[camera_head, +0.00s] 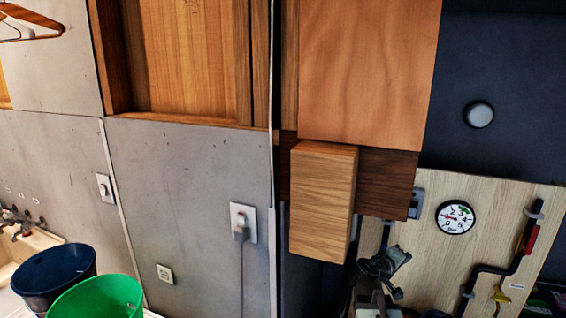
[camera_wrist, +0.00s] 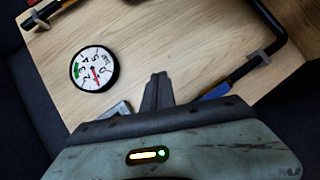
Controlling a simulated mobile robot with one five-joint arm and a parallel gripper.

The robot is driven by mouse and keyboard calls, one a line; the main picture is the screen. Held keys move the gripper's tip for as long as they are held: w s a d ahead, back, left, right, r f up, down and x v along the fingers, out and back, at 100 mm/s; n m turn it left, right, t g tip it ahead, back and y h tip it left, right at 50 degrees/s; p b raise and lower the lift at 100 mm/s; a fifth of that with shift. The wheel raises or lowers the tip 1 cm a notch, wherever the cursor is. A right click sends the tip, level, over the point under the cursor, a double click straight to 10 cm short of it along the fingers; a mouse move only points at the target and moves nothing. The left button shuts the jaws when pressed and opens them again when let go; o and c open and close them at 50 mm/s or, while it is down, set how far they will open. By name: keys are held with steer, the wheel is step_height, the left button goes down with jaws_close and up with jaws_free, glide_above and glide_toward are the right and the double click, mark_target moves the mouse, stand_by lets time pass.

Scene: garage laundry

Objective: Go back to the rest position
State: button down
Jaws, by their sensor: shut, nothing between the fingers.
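My gripper (camera_head: 382,266) is at the bottom right of the head view, in front of the light wooden panel and just below a wooden box. In the wrist view its fingers (camera_wrist: 157,92) are together, with nothing between them, and point at the panel. The lower part of my arm is cut off by the bottom edge of the head view.
A light wooden panel (camera_head: 431,245) carries a round gauge (camera_head: 455,217) and black pipes (camera_head: 493,268). A wooden box (camera_head: 322,200) juts out close above my gripper. A dark bucket (camera_head: 52,272) and a green bucket (camera_head: 98,300) stand at the lower left.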

steer(key=s+a+f+m+g+y+b, duration=0.1)
steer(key=s+a+f+m+g+y, duration=0.15)
steer(key=a+f+y, duration=0.75)
steer(key=s+a+f+g+y, duration=0.1)
steer(key=s+a+f, duration=0.3)
steer(key=a, duration=0.5)
steer(key=s+a+f+g+y, duration=0.1)
steer(key=s+a+f+g, duration=0.3)
steer(key=a, duration=0.5)
steer(key=shift+s+m, duration=0.45)
steer(key=shift+s, duration=0.75)
steer(key=shift+f+g, duration=0.1)
steer(key=shift+g, duration=0.15)
